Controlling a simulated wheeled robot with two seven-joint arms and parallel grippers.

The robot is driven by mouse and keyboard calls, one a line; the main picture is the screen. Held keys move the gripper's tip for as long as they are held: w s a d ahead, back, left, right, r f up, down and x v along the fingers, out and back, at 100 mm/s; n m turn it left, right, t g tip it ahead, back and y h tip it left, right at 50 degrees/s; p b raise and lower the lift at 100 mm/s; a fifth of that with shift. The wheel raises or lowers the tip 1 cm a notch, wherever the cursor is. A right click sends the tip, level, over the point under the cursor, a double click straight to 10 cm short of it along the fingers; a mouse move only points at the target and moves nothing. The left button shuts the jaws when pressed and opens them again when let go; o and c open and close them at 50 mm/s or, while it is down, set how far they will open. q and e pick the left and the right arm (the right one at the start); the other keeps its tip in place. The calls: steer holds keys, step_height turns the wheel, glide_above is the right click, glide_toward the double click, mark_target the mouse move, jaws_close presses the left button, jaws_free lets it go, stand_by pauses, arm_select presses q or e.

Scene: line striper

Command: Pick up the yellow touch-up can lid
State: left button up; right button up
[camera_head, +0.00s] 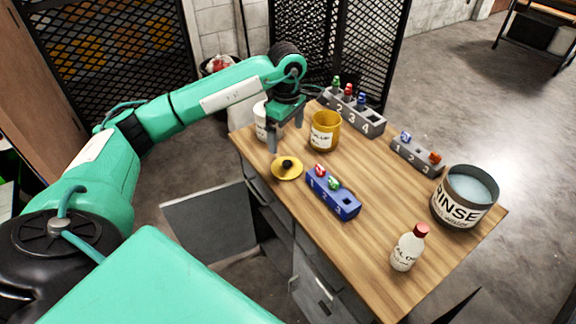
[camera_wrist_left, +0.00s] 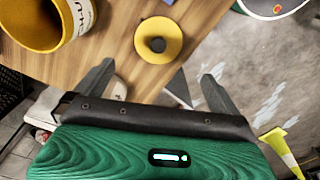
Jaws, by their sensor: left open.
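The yellow touch-up can lid (camera_head: 287,167) lies flat near the left edge of the wooden table, with a dark round knob at its centre. In the left wrist view the lid (camera_wrist_left: 158,40) is beyond my fingertips, roughly between their lines. My left gripper (camera_head: 286,140) is open and empty, above the table just behind the lid. It also shows at the bottom of the left wrist view (camera_wrist_left: 160,75). The yellow can (camera_head: 325,131) stands uncovered behind and right of the lid; part of it (camera_wrist_left: 45,22) shows in the left wrist view. My right gripper is not in view.
A blue numbered holder (camera_head: 333,194) with coloured pieces sits just right of the lid. A white container (camera_head: 262,122) stands behind my gripper. The table's middle is clear.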

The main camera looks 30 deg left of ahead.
arm_select(q)
glide_above(287, 163)
step_height(287, 163, down, 6)
steer(key=shift+f+p, duration=0.15)
steer(key=shift+p, duration=0.3)
step_height(287, 163, down, 4)
steer(key=shift+a+f+p, duration=0.1)
steer(key=shift+p, duration=0.8)
steer(key=shift+f, duration=0.55)
steer(key=c, duration=0.8)
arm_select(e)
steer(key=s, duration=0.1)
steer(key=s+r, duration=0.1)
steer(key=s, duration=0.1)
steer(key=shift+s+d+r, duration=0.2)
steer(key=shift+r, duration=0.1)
